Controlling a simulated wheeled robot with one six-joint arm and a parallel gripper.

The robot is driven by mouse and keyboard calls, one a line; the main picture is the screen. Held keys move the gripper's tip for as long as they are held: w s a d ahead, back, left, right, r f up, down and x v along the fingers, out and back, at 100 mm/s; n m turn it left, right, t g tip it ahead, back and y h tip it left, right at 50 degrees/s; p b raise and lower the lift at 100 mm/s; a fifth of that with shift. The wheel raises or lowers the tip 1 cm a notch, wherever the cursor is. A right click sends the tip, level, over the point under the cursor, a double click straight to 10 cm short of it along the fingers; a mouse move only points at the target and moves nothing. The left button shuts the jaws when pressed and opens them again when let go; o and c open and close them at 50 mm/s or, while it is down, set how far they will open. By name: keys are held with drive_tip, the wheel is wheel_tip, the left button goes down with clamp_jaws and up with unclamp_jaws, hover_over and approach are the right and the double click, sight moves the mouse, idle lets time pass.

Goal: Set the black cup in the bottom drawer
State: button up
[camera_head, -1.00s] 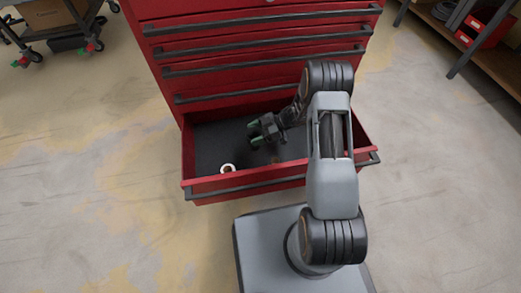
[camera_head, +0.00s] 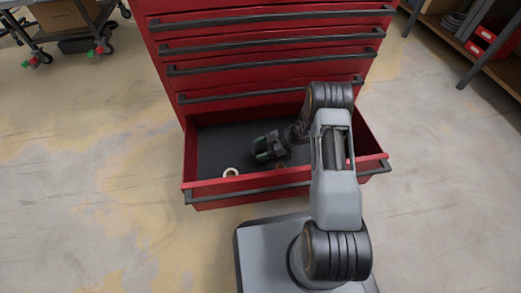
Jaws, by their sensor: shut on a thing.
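The bottom drawer (camera_head: 225,191) of the red tool cabinet is pulled open, with a dark floor inside. My gripper (camera_head: 263,153) is down inside the drawer, near its middle, with green marks on its fingers. It is shut on a dark thing, taken to be the black cup, which hardly stands out from the dark fingers and the drawer floor. I cannot tell whether the cup touches the floor. A white ring-shaped thing (camera_head: 231,172) lies in the drawer near the front wall, left of my gripper. A small brownish thing shows just below the gripper.
The closed drawers of the red cabinet (camera_head: 270,72) rise behind the open one. A wheeled cart (camera_head: 70,30) stands at the upper left and a shelf with red bins (camera_head: 485,45) at the upper right. The left part of the drawer floor is free.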

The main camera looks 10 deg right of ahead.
drive_tip(key=o, duration=0.9)
drive_tip(key=shift+d+r+p, duration=0.2)
drive_tip(key=shift+r+p, duration=0.05)
drive_tip(key=shift+p, duration=0.05)
drive_tip(key=p+v, duration=0.4)
drive_tip(key=v, duration=0.7)
drive_tip(key=shift+d, duration=0.3)
drive_tip(key=shift+r, duration=0.1)
